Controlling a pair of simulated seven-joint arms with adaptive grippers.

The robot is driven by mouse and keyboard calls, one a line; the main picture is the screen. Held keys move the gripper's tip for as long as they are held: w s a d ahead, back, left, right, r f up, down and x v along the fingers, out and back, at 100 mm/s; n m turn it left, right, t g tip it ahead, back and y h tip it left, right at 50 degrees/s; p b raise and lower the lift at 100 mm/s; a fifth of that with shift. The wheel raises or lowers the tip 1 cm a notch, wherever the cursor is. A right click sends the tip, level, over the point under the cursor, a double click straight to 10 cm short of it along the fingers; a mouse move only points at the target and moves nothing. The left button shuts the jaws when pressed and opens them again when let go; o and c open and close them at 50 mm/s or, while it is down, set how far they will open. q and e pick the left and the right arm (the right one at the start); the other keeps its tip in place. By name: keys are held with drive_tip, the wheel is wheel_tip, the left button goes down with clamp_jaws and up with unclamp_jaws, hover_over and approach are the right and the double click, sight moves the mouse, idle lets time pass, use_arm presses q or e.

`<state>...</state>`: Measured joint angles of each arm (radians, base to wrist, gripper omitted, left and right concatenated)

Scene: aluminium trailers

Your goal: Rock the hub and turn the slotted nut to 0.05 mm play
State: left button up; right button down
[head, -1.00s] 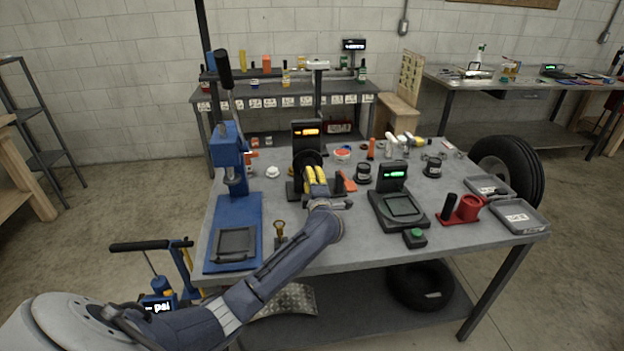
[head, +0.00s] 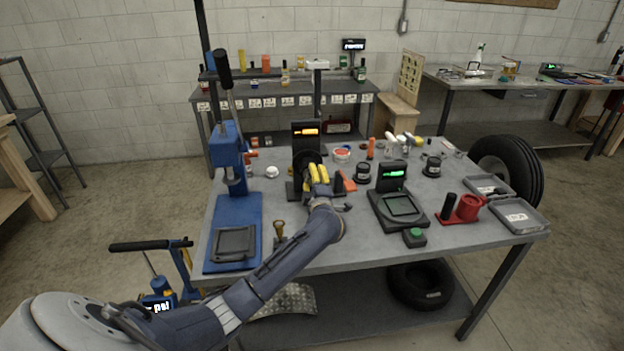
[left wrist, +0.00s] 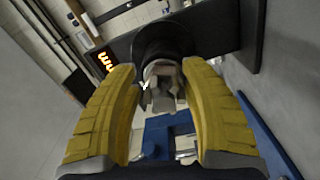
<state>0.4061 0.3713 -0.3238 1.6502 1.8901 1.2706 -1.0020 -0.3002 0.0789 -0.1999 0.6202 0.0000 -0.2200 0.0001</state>
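The dark hub (head: 305,160) sits on a black stand with an orange-lit display (head: 306,132) at the middle of the bench. In the left wrist view the hub (left wrist: 165,42) is a dark round body straight ahead, with a grey metal piece at its centre; I cannot make out the slots of a nut. My left gripper (head: 317,172) is at the front of the hub. In the left wrist view its yellow fingers (left wrist: 165,105) stand apart on either side of the hub's centre, with nothing visibly clamped between them. My right gripper is not in view.
A blue press (head: 232,205) stands at the left of the bench (head: 340,240). A black scale (head: 398,209) with a green display, a green button box (head: 414,238), a red holder (head: 467,208) and grey trays (head: 520,216) are to the right. A tyre (head: 508,168) stands beyond the right edge.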

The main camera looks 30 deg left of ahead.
use_arm(q)
drive_tip(key=o, duration=0.4)
drive_tip(key=shift+f, duration=0.1)
drive_tip(key=v, duration=1.2)
drive_tip(key=shift+f, duration=0.1)
